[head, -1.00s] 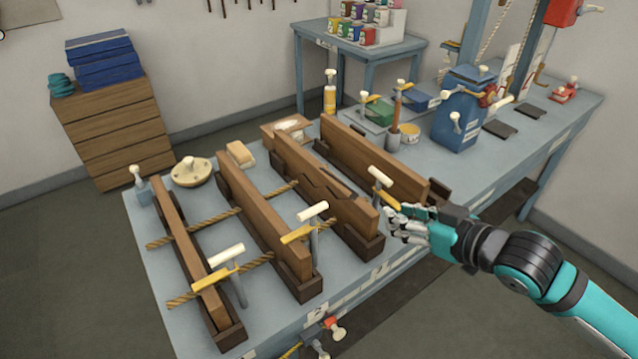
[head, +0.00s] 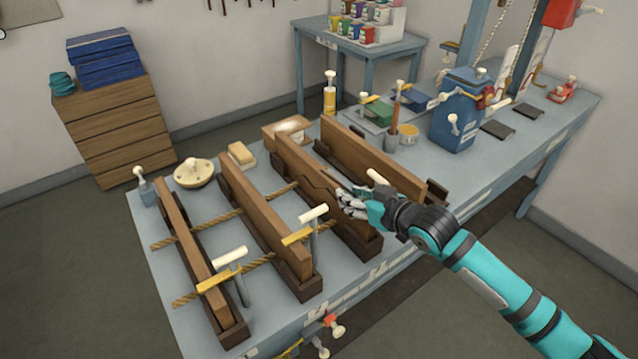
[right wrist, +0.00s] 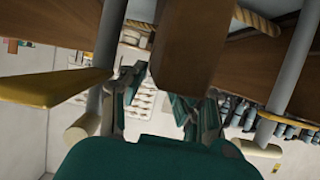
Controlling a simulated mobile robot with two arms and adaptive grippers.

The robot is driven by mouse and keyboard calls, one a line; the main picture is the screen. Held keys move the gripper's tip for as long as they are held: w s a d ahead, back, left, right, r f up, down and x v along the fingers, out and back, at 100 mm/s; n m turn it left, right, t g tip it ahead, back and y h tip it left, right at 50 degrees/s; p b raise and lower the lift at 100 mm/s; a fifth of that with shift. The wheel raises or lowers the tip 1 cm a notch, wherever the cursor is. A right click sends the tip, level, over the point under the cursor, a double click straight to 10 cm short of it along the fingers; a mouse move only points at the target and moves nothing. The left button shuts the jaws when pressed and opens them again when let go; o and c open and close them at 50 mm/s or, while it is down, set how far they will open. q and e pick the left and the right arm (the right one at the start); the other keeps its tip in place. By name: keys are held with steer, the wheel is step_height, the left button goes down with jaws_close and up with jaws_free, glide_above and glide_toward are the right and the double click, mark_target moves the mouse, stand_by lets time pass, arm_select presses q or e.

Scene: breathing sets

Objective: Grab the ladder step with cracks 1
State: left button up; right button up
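The wooden ladder step with cracks (head: 297,168) is the third board from the left on the workbench, with a jagged dark crack along its top. It stands on edge in a dark wooden holder. My right gripper (head: 352,203) is at the near end of this step and hides part of it. In the right wrist view, a brown board end (right wrist: 190,45), likely this step, hangs between and above the fingers (right wrist: 160,100). The fingers stand apart; contact with the wood is not clear. My left gripper is not in view.
Two uncracked boards (head: 262,215) (head: 187,235) stand to the left, with ropes and T-handled clamps (head: 312,222) between. Another board (head: 365,160) stands close on the right. A blue machine (head: 458,112) is farther right on the workbench (head: 160,285).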

steer(key=shift+x, duration=1.55)
jaws_close()
steer(key=shift+r, duration=0.2)
